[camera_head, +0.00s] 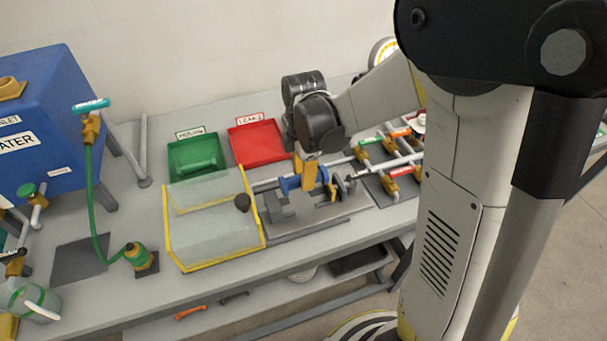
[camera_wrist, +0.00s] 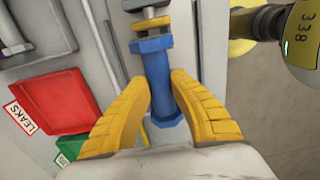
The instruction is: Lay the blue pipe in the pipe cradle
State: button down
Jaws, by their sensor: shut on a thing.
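The blue pipe (camera_wrist: 157,75) has a wider flange at each end and lies between my gripper's (camera_wrist: 161,88) two yellow fingers in the wrist view. The fingers are closed around its lower part there. A brass-coloured fitting (camera_wrist: 151,26) is in line with its upper end; I cannot tell if they touch. In the head view, the blue pipe (camera_head: 290,184) is partly hidden behind my gripper (camera_head: 310,184), low over the skid. Grey blocks (camera_head: 276,207) stand just in front of it; I cannot tell whether they are the pipe cradle.
A clear guard with a yellow frame (camera_head: 262,237) stands left of the gripper. Behind are a green tray (camera_head: 196,160) and a red tray (camera_head: 258,145) labelled LEAKS. Pipes with coloured valve handles (camera_head: 399,172) are to the right. A blue water tank (camera_head: 40,115) is far left.

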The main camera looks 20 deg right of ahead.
aim_at(303, 204)
jog(key=shift+f+b, duration=2.5)
jog(key=shift+f, duration=1)
jog(key=shift+f, duration=0.25)
jog(key=c, duration=1.2)
grip_release()
notch_tip(303, 204, up, 12)
jog(key=shift+r, duration=0.1)
jog(key=s+r+m+t, duration=0.3)
jog(key=s+m+t, duration=0.4)
jog(key=s+m, duration=0.5)
jog(key=m, duration=0.6)
jog(key=shift+s, duration=0.35)
